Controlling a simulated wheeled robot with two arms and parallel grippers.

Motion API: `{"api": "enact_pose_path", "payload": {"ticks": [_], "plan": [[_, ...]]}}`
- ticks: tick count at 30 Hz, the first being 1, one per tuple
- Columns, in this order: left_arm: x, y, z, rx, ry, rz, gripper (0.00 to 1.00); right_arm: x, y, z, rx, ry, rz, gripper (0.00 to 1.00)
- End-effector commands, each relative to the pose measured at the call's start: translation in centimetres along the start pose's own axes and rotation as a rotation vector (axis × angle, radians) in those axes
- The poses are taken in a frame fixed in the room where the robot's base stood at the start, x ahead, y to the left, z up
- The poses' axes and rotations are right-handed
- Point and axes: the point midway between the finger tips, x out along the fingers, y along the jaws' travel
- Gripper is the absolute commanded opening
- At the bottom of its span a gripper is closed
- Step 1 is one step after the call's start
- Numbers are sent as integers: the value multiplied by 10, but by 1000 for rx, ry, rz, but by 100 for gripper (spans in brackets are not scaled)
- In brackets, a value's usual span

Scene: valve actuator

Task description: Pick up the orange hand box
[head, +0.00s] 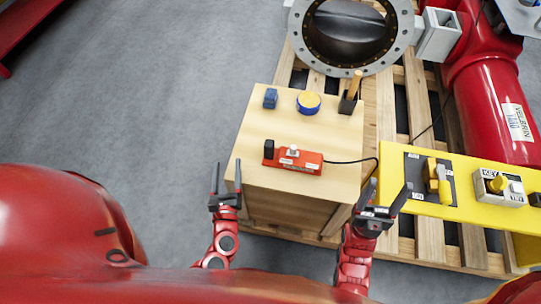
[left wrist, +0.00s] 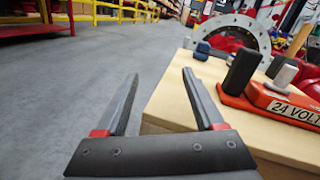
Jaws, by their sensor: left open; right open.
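The orange hand box (head: 293,160) lies on top of the wooden crate (head: 245,180), with a black knob at its left end and a light knob near its middle. A dark cable runs from its right end. In the left wrist view the orange box (left wrist: 270,100) is at the right, partly cut off, with a "24 VOLT" label. My left gripper (head: 227,175) is open and empty, left of the crate's front left corner and apart from the box. In the left wrist view its fingers (left wrist: 160,85) are spread beside the crate edge. My right gripper (head: 387,198) is open and empty, right of the crate.
A small blue block (head: 270,98), a blue and yellow round piece (head: 308,103) and a wooden-handled tool (head: 351,95) stand behind the box. A yellow panel (head: 455,165) with switches is at the right. A grey flanged valve (head: 345,35) is behind. Floor at left is clear.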

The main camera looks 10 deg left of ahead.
Motion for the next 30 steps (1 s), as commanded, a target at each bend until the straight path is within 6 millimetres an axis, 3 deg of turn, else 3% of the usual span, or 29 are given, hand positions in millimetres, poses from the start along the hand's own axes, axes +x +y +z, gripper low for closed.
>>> {"api": "enact_pose_path", "payload": {"ticks": [1,3,6,9,14,24,30], "plan": [[-6,-26,-1,51,24,-55,70,0,0,0,0,0,0,65],[-14,-54,-1,127,46,-119,70,0,0,0,0,0,0,65],[-24,-82,1,210,57,-184,70,0,0,0,0,0,0,65],[-30,-98,3,262,59,-224,70,0,0,0,0,0,0,65],[-23,-107,3,288,58,-241,70,0,0,0,0,0,0,65],[26,-118,0,286,56,-239,70,0,0,0,0,0,0,65],[40,-121,-3,287,58,-237,70,0,0,0,0,0,0,65]]}}
